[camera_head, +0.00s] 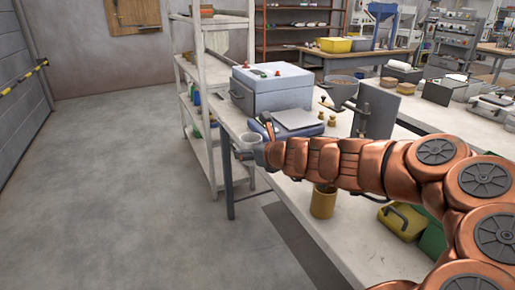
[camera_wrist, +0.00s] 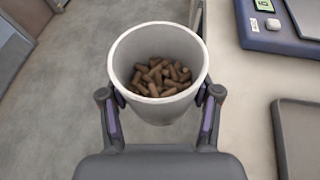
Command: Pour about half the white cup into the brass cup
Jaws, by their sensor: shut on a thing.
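The white cup (camera_wrist: 120,62) is upright in the wrist view, with brown pellets (camera_wrist: 160,76) in its lower part. My gripper (camera_wrist: 160,98) is shut on it, with a finger on each side. In the head view the white cup (camera_head: 250,139) and my gripper (camera_head: 255,154) are at the bench's left edge, and my arm partly hides the area. The brass cup (camera_head: 323,203) stands upright on the bench below my arm, apart from the white cup. Its rim is partly covered by my arm, and its inside is hidden. It is not in the wrist view.
A white-grey machine (camera_head: 272,90) stands farther back. A yellow bin (camera_head: 402,223) is right of the brass cup. Open floor lies left.

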